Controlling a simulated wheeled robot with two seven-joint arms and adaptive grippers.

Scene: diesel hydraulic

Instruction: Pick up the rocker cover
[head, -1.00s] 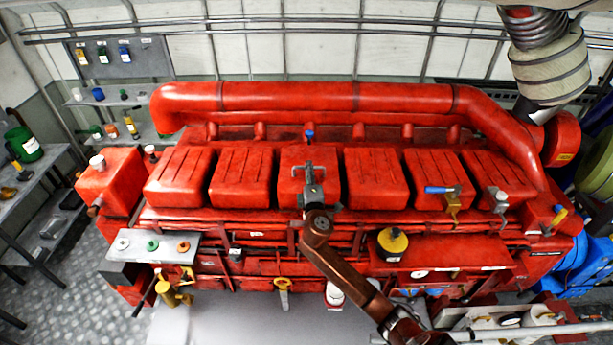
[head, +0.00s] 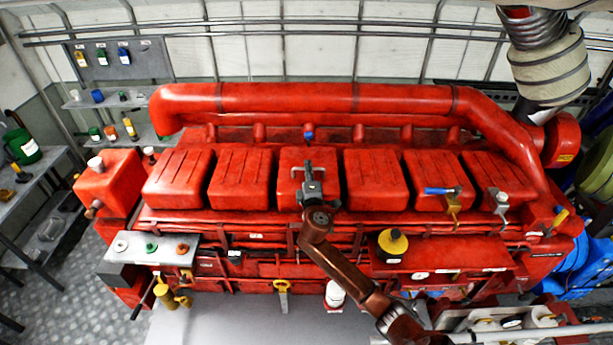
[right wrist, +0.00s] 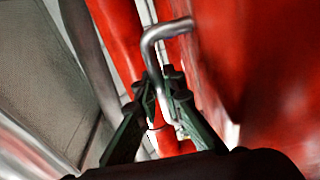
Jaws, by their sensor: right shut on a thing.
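The red rocker cover (head: 290,188) sits third from the left in the row of similar covers along the top of the red engine. My right gripper (head: 311,176) is over its middle, shut on the metal handle of the cover. In the right wrist view, the fingers (right wrist: 172,100) close around the lower part of a bent silver handle (right wrist: 158,50). The red body of the cover (right wrist: 262,80) fills the right side of that view. The cover appears seated in the row. My left gripper is not in view.
Similar red covers stand close on both sides. A thick red pipe (head: 310,97) runs behind the row. A yellow cap (head: 392,241) stands in front. Shelves (head: 115,100) are at the left wall.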

